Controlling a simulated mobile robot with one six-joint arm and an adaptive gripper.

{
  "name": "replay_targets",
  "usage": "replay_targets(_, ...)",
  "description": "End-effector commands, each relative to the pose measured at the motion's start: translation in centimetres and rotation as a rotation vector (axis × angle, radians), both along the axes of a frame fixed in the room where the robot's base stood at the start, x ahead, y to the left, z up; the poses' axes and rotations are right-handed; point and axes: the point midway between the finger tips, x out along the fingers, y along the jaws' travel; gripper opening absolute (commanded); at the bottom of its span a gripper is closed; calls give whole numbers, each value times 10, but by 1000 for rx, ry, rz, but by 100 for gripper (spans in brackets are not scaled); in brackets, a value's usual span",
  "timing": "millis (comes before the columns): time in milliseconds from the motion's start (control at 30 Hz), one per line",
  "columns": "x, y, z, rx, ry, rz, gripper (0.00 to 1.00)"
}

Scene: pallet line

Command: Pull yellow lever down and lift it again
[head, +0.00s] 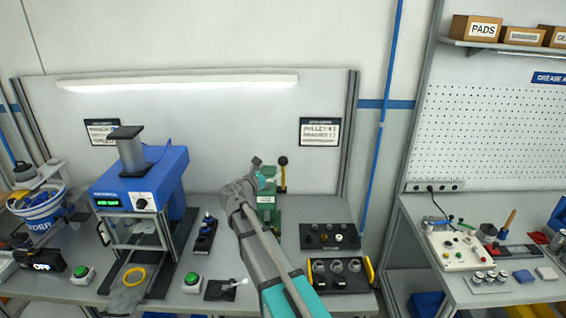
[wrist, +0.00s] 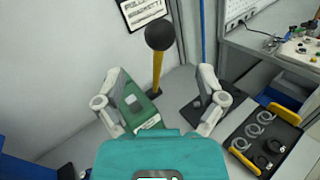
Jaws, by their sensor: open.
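The yellow lever (wrist: 157,72) has a black ball knob (wrist: 160,36) and stands upright on a green press-like device (wrist: 140,106). In the head view the lever (head: 283,176) rises at the right side of the green device (head: 267,207), with its knob on top. My gripper (wrist: 160,74) is open, its two fingers spread left and right of the lever in the wrist view. No contact with the lever shows, and the depth gap is unclear. In the head view my gripper (head: 263,176) is just left of the lever, and my arm hides part of the green device.
A blue machine (head: 140,180) stands to the left. Dark trays with knobs (head: 329,236) and rings with yellow handles (head: 340,274) lie to the right. A green button (head: 192,280) and a small switch box (head: 222,290) sit at the front. A wall panel stands behind.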

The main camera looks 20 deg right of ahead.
Motion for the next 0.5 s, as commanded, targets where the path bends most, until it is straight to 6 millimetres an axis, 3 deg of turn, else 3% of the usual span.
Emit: replay_targets(500,47,-55,0,0,0,-1,89)
